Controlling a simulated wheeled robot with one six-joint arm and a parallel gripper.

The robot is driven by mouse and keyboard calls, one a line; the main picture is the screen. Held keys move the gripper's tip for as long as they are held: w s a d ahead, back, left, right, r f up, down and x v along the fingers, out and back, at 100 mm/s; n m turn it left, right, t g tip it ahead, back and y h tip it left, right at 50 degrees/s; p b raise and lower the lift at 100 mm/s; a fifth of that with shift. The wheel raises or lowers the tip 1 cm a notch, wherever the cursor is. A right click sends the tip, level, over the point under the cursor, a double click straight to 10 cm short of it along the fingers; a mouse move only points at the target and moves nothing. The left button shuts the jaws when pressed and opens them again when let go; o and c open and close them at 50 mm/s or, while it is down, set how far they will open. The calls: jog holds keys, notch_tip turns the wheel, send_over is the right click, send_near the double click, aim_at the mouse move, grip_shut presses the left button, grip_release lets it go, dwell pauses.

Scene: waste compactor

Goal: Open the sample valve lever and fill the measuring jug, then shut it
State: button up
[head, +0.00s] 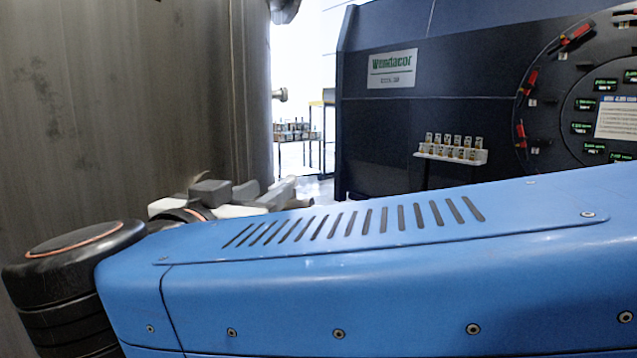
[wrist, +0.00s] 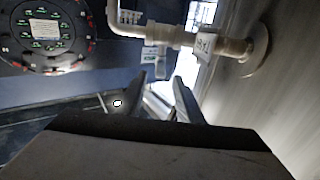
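In the wrist view a pale pipe (wrist: 165,33) runs out from the large metal wall at right. A white tag (wrist: 205,43) with dark lettering hangs on it, and a short branch (wrist: 160,66) points down. No lever can be made out clearly, and I cannot identify the measuring jug in either view. My gripper's grey fingers (wrist: 176,88) show below the pipe, apart from it in the picture. In the head view my gripper (head: 272,192) is partly hidden behind my blue arm, beside the metal wall.
A large grey metal tank (head: 110,110) fills the left. A dark blue panel (head: 390,110) stands at right with a round dial board (head: 580,100) and a small rack of sample bottles (head: 452,156). A shelf stand (head: 300,135) stands in the bright gap between.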

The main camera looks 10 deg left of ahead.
aim_at(291, 177)
jog(key=shift+w+d, duration=0.15)
jog(key=shift+w, duration=1.45)
jog(key=shift+w+d, duration=0.15)
jog(key=shift+w, duration=1.4)
jog(key=shift+c, duration=0.6)
grip_shut()
